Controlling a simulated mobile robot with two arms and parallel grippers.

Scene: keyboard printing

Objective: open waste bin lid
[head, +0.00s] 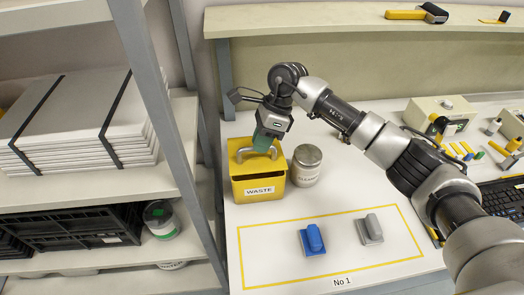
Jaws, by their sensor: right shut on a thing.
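The yellow waste bin (259,187) stands at the left end of the white table, with a "WASTE" label on its front. Its yellow lid (239,147) lies on top and looks closed. A grey bar handle (243,156) sits on the lid. My right gripper (262,147) reaches down over the lid from above, with its arm coming in from the right. It is shut on the handle; its fingertips partly hide the handle and the back of the lid. My left gripper is not in view.
A metal jar (307,165) stands close to the right of the bin. A blue block-shaped tool (312,239) and a grey one (370,229) lie inside a yellow outline in front. A shelf rack (155,100) borders the left. A keyboard (505,197) lies far right.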

